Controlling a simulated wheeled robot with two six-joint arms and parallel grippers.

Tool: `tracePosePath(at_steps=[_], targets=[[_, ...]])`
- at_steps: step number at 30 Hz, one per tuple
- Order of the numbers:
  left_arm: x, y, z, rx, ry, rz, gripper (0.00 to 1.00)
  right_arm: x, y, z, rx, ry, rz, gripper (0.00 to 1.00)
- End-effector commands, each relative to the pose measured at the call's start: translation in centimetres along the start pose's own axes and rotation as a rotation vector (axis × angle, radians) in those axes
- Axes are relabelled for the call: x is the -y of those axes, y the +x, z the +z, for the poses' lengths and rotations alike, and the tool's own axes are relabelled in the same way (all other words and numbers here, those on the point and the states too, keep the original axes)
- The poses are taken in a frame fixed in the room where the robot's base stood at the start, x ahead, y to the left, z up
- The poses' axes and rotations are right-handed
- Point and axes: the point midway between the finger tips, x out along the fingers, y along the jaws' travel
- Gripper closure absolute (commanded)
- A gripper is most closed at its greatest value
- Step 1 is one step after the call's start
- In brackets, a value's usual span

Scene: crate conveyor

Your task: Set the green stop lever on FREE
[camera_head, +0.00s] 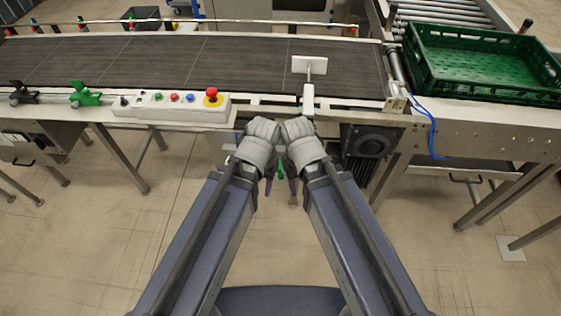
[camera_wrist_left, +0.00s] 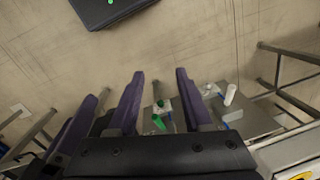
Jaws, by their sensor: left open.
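The green stop lever (camera_head: 85,95) stands at the front left of the conveyor, on its near edge; its FREE mark is not readable at this size. My left gripper (camera_wrist_left: 159,75) is open in the left wrist view, with purple fingers spread above the floor. In the head view both grippers hang in front of the conveyor, well right of the lever and mostly hidden under my wrists. I cannot tell whether my right gripper is open. The lever does not clearly show in the left wrist view.
A black lever (camera_head: 22,94) stands left of the green one. A control box (camera_head: 180,110) with coloured buttons and a red mushroom button (camera_head: 213,97) lies to its right. A small white plate (camera_head: 309,65) stands on a post. A green crate (camera_head: 470,87) sits at right. The belt (camera_head: 200,62) is empty.

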Motion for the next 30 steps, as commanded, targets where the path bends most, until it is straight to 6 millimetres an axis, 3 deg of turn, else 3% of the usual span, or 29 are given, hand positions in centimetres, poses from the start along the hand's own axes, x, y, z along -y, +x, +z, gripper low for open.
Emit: tracePosePath(at_steps=[7, 10, 13, 18, 21, 24, 30], targets=[[0.0, 0.0, 0.0, 0.0, 0.0, 0.0, 0.5, 0.0, 0.0, 0.0, 0.0, 0.0, 0.0, 0.5], [0.1, -0.4, -0.5, -0.004, -0.006, 0.003, 0.59, 0.0, -0.4, 0.0, 0.0, 0.0, 0.0, 0.5], [0.3, -2.5, -3.4, -0.034, -0.045, 0.029, 0.7, -0.2, -2.4, 0.1, 0.0, 0.0, 0.0, 0.5], [1.1, -6.5, -10.3, -0.113, -0.159, 0.098, 0.89, -0.6, -6.0, 0.3, 0.0, 0.0, 0.0, 0.5], [1.5, -7.8, -12.9, -0.147, -0.212, 0.131, 1.0, -0.7, -7.2, 0.4, 0.0, 0.0, 0.0, 0.5], [1.7, -8.4, -14.3, -0.167, -0.24, 0.149, 1.0, -0.7, -7.6, 0.4, 0.0, 0.0, 0.0, 0.5], [1.7, -8.1, -14.5, -0.173, -0.249, 0.155, 1.0, -0.7, -7.3, 0.4, 0.0, 0.0, 0.0, 0.5]])
